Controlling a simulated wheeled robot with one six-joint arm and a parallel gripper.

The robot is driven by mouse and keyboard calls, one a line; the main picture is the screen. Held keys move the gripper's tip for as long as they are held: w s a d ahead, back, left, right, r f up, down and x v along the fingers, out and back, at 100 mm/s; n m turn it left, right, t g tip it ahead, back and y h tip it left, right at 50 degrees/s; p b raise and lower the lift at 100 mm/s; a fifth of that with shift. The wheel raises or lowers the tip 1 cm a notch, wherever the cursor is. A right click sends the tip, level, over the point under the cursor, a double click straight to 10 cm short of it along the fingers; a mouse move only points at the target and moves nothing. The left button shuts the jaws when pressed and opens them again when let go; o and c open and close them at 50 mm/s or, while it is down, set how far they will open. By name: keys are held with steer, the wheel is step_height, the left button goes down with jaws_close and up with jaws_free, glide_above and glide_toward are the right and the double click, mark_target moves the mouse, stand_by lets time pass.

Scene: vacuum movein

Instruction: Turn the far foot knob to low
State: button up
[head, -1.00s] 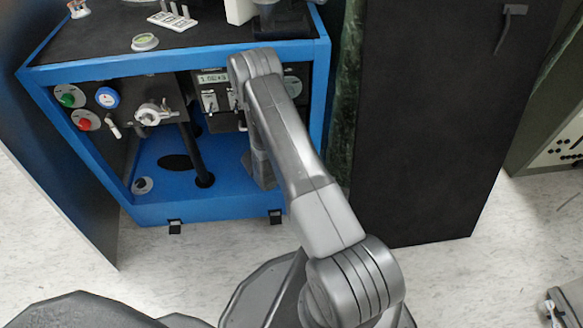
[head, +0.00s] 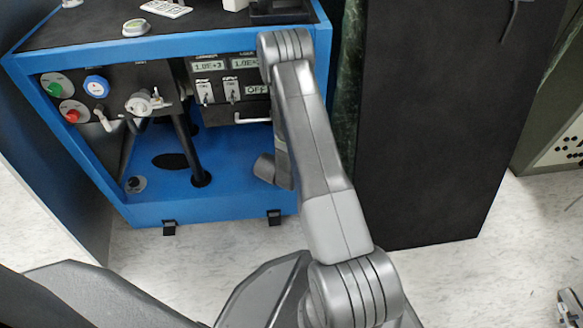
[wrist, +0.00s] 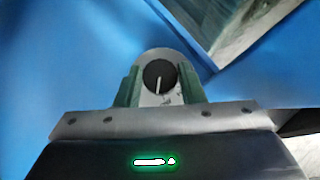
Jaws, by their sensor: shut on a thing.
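In the wrist view a black round foot knob (wrist: 160,72) with a white pointer line sits on a grey round-topped plate against blue. The pointer runs from near the knob's middle down toward my gripper. My gripper (wrist: 160,88) has its green fingers on both sides of this knob and is shut on it. In the head view my arm hides the fingers and this knob. Another small dark knob on a grey plate (head: 136,184) shows at the lower left of the blue cart (head: 240,210). The knobs' markings are too small to read.
The cart's front holds a green button (head: 54,88), a red button (head: 72,112), a blue gauge (head: 96,86), a valve (head: 140,104) and a display panel (head: 228,90) reading OFF. A tall dark panel (head: 430,130) stands close at the right. Pale floor lies in front.

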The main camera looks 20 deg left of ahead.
steer(key=o, duration=1)
steer(key=shift+p+v, duration=2.35)
steer(key=shift+v, duration=4.55)
